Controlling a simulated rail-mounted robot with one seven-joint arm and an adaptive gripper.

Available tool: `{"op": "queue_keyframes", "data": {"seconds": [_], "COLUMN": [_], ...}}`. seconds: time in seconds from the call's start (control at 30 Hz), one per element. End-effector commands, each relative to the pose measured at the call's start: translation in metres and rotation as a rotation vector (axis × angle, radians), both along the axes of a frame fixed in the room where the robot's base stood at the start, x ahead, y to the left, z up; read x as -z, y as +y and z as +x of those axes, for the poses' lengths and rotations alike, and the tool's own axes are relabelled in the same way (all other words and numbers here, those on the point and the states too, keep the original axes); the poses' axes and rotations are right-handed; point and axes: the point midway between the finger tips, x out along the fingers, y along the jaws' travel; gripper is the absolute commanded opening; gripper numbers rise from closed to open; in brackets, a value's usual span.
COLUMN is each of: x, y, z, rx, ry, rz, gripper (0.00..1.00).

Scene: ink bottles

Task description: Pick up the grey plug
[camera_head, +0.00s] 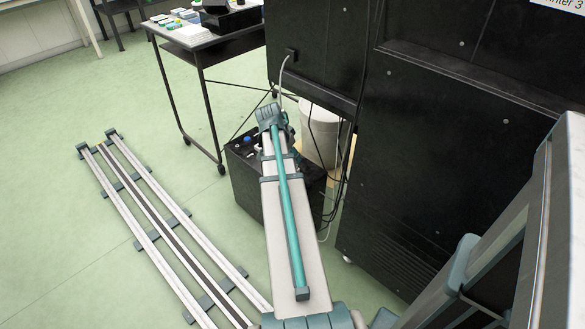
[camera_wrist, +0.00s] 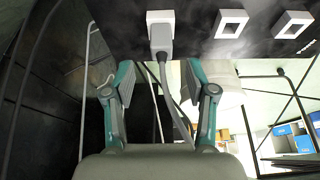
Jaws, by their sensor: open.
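The grey plug (camera_wrist: 160,38) sits in a white square socket (camera_wrist: 160,17) on a black panel at the top middle of the wrist view. A grey cable (camera_wrist: 167,85) hangs from it and runs down between my fingers. My gripper (camera_wrist: 158,78) is open and empty, with one teal finger on each side of the cable. The plug is beyond the fingertips, roughly centred between them and not touched by them. In the head view my arm covers the gripper, and I cannot make out the plug for certain there.
Two empty-looking white square sockets (camera_wrist: 231,23) (camera_wrist: 292,25) are right of the plug. A black box (camera_head: 245,180) with a blue knob stands beside my arm. Tall black cabinets (camera_head: 440,150) with loose cables stand right, a white bin (camera_head: 320,135) behind.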

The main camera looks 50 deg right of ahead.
Motion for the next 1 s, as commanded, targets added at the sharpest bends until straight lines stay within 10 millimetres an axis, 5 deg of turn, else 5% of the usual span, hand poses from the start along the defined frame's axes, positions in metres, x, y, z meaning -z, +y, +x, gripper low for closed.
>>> {"op": "queue_keyframes", "data": {"seconds": [0.47,0.73,1.0], "x": [0.048,0.051,0.051], "y": [-0.016,-0.018,-0.018], "z": [0.0,-0.001,-0.001], "rx": [-0.001,-0.002,-0.002], "ry": [0.001,0.001,0.001], "rz": [0.001,0.001,0.001], "gripper": [0.56,0.56,0.15]}}
